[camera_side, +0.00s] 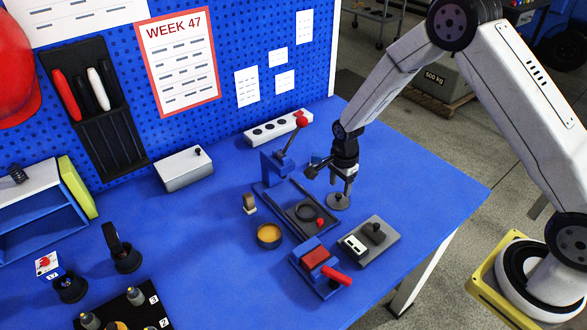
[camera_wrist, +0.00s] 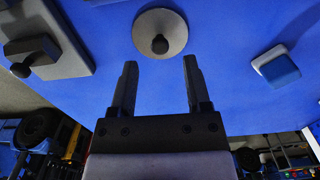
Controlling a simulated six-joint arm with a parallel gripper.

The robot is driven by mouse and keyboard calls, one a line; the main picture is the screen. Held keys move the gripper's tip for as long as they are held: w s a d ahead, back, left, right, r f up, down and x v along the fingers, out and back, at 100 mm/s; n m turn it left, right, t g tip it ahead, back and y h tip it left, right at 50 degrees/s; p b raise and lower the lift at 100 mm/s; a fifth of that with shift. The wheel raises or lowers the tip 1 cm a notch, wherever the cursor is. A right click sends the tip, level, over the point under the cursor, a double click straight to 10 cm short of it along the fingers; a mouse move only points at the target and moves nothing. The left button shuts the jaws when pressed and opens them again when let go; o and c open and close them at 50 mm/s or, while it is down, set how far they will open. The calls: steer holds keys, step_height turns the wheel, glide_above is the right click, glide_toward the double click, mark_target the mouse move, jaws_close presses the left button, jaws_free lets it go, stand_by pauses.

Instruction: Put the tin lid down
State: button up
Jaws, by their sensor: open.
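The tin lid (camera_side: 338,203) is a round grey disc with a dark knob, lying on the blue bench top. It also shows in the wrist view (camera_wrist: 174,23), top centre, with its knob roughly in line with the gap between my fingers. My gripper (camera_side: 346,187) is just over the lid in the side view, fingers pointing down. In the wrist view my gripper (camera_wrist: 158,65) has its two fingers apart with nothing between them, and the knob appears beyond the fingertips. A round open tin (camera_side: 269,235) with a yellowish inside stands to the left.
A dark tray fixture (camera_side: 300,228) with a red-knobbed lever (camera_side: 301,120) is left of the lid. A grey plate with a knobbed block (camera_side: 375,233) lies in front of it, and a blue-and-red clamp (camera_side: 318,262) is nearer. The bench right of the lid is clear.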

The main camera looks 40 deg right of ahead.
mark_target(340, 197)
step_height(340, 197, up, 9)
stand_by(0.5)
steer(key=shift+f, duration=0.1)
stand_by(0.4)
steer(key=s+r+n+t, duration=0.1)
steer(key=s+r+n, duration=0.2)
steer(key=s+n, duration=0.5)
steer(key=s+a+r+n+t, duration=0.1)
steer(key=s+r+n, duration=0.3)
steer(key=s+n, duration=0.5)
steer(key=shift+a+r+n+t, duration=0.2)
steer(key=shift+a+n+t, duration=0.1)
steer(key=shift+n, duration=0.2)
